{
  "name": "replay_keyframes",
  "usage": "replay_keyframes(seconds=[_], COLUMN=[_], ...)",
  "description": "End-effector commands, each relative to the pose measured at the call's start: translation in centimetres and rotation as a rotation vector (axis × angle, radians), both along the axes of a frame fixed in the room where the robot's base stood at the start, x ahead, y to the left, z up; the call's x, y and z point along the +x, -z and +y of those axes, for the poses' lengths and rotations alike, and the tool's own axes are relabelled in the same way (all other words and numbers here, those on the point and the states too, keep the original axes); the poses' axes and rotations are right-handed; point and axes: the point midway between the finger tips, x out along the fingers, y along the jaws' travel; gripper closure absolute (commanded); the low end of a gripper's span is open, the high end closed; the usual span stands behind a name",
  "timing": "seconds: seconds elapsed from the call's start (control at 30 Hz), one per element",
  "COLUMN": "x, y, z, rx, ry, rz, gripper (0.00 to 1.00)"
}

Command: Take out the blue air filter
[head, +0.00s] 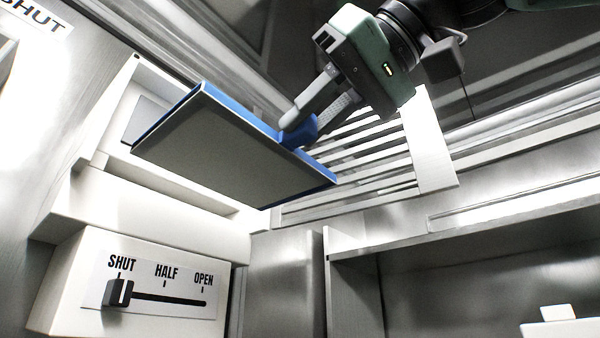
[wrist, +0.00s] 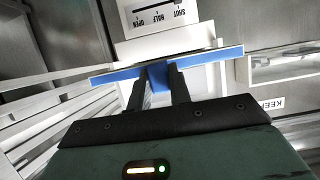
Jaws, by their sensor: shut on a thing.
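The blue air filter (head: 225,150) is a flat panel with a blue frame and a grey face, tilted in the head view. It is out in front of the white housing (head: 150,212) at the left. My gripper (head: 300,125) is shut on the filter's blue tab at its right edge. In the wrist view the filter's blue edge (wrist: 215,57) runs across the picture, and my gripper's fingers (wrist: 161,85) close on the tab in its middle. Part of the housing's opening is hidden behind the filter.
A slider (head: 118,293) on the white box below stands at SHUT, with HALF and OPEN marked to its right. A white slatted grille (head: 435,150) is behind my gripper. A metal recess (head: 470,270) opens at lower right, with a white object (head: 562,325) in it.

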Motion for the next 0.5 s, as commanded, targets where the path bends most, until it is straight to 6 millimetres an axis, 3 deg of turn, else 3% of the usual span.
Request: replay_keyframes(seconds=[0.5], x=[-2.3], y=[0.1], z=[-2.3], rx=[0.004], ry=[-0.002], rz=[-0.008], gripper=[1.00])
